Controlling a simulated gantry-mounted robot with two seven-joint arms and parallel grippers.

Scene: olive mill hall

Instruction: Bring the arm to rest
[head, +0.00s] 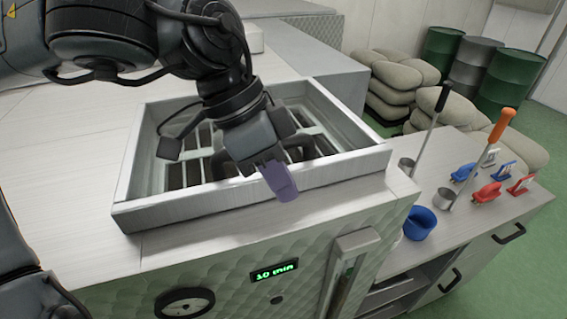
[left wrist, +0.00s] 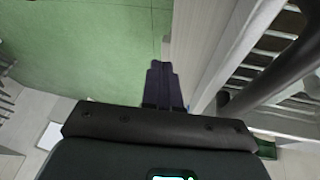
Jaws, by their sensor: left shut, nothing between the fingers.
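My left arm (head: 210,60) reaches in from the upper left of the head view and bends down over an open, light-walled machine trough (head: 205,208). My left gripper (head: 279,182) is shut and empty. It hangs over the trough's front edge, its purple-grey fingers pointing down and to the right. In the left wrist view the closed fingers (left wrist: 163,78) are pressed together against green floor, beside a pale edge. My right gripper is not in view.
The trough holds dark bars (head: 180,172). A panel reading "10 min" (head: 274,271) is below. A side counter carries a blue cup (head: 419,223), two long-handled ladles (head: 476,160) and several red and blue items (head: 487,192). Sacks (head: 393,90) and drums (head: 508,76) stand behind.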

